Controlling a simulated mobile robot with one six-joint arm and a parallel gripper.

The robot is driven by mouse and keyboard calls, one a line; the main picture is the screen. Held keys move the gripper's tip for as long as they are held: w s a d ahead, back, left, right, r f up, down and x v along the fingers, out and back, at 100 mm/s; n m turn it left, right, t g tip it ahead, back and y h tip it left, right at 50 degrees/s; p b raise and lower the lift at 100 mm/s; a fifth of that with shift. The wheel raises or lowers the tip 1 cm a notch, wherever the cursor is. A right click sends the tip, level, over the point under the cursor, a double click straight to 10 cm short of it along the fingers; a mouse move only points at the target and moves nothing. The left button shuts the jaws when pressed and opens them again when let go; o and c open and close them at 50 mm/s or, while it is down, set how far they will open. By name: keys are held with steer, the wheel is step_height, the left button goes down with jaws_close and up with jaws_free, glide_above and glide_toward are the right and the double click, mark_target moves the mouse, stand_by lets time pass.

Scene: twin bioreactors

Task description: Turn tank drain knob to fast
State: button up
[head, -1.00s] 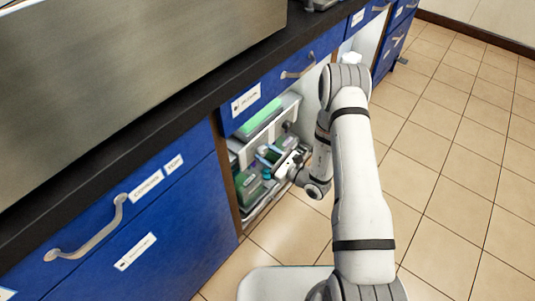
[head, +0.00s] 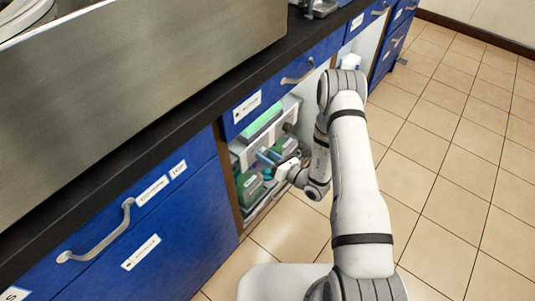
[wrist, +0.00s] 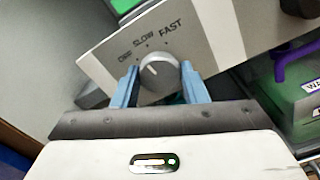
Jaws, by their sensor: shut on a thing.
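The grey round tank drain knob (wrist: 161,74) sits on a pale panel (wrist: 103,62) marked OFF, SLOW and FAST in the wrist view. Its white pointer line is tilted up and left, toward the OFF and SLOW side, away from FAST. My gripper (wrist: 160,70) has its two blue fingers on either side of the knob and is shut on it. In the head view my gripper (head: 274,160) reaches into the open cabinet below the counter. The knob is too small to make out there.
A green container with a purple handle (wrist: 300,88) stands right of the panel in the wrist view. Cabinet sides and blue drawers (head: 165,190) flank the opening in the head view. The tiled floor (head: 450,170) to the right is clear.

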steer(key=m+p, duration=0.1)
steer(key=m, duration=0.4)
steer(key=shift+m+p, duration=0.3)
steer(key=shift+p, duration=0.1)
steer(key=m+p, duration=0.1)
steer(key=m, duration=0.3)
steer(key=shift+m, duration=0.7)
steer(key=o, duration=1)
steer(key=p+v, duration=0.1)
steer(key=v, duration=0.7)
steer(key=shift+p, duration=0.35)
